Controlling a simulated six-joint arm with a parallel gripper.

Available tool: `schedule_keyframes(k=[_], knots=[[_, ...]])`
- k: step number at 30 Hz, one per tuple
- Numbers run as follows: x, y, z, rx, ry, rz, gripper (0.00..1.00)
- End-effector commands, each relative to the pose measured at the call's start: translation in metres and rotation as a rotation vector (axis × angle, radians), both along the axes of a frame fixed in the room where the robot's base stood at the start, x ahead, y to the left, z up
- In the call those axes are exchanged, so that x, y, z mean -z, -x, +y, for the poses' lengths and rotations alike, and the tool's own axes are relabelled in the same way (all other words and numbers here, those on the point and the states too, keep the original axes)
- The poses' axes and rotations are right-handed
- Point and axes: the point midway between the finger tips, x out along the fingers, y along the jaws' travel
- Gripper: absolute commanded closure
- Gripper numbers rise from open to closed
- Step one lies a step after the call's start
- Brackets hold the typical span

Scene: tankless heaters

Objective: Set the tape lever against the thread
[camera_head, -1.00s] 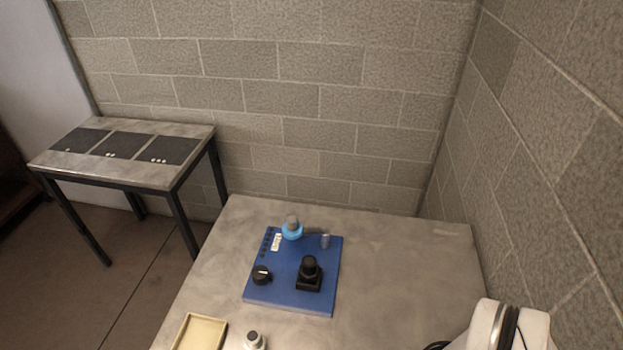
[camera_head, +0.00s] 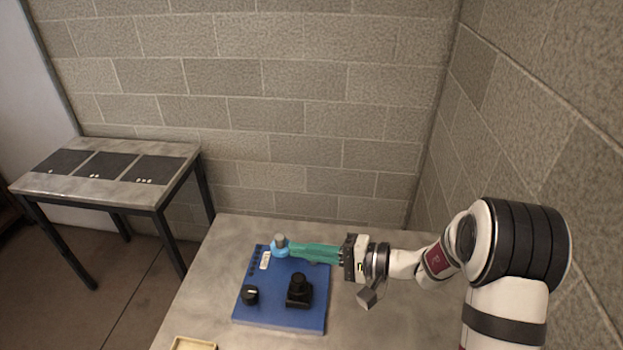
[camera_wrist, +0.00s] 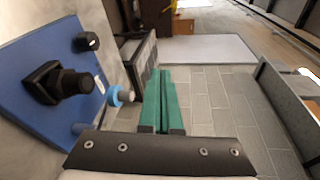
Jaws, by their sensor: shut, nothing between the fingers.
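A light-blue ring-shaped piece (camera_head: 280,250) with a grey cylinder (camera_head: 279,239) stands at the far edge of a blue board (camera_head: 258,318). I cannot tell which part is the tape lever and which the thread. My gripper (camera_head: 293,249) has long green fingers, shut together and empty. They reach in from the right, with their tips close to the ring. In the wrist view, the ring (camera_wrist: 116,96) lies just left of the shut fingers (camera_wrist: 163,72), with a small gap showing; contact in the head view is unclear. A short cylinder (camera_wrist: 82,128) stands on the board nearby.
The board carries a black knob (camera_head: 250,294), a black square-based fitting (camera_head: 299,291) and a white label (camera_head: 265,260). A cream tray (camera_head: 194,344) is at the near edge. A side table (camera_head: 105,170) stands left. The worktop's right part is clear under my arm.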

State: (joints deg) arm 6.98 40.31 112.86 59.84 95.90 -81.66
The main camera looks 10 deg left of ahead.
Motion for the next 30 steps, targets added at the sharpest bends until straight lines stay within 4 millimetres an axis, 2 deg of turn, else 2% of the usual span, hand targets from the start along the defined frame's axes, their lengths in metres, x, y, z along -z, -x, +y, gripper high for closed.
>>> schedule_keyframes(k=[1, 3, 6, 9, 21, 26, 30], knots=[[0.021, -0.024, -0.007, 0.077, -0.042, -0.035, 1.00], [0.046, -0.054, -0.019, 0.194, -0.079, -0.108, 1.00], [0.075, -0.081, -0.036, 0.320, -0.091, -0.180, 1.00], [0.090, -0.092, -0.045, 0.385, -0.088, -0.218, 1.00], [0.094, -0.097, -0.044, 0.399, -0.084, -0.229, 1.00], [0.094, -0.110, -0.022, 0.396, -0.085, -0.229, 1.00], [0.094, -0.128, 0.004, 0.395, -0.085, -0.230, 1.00]])
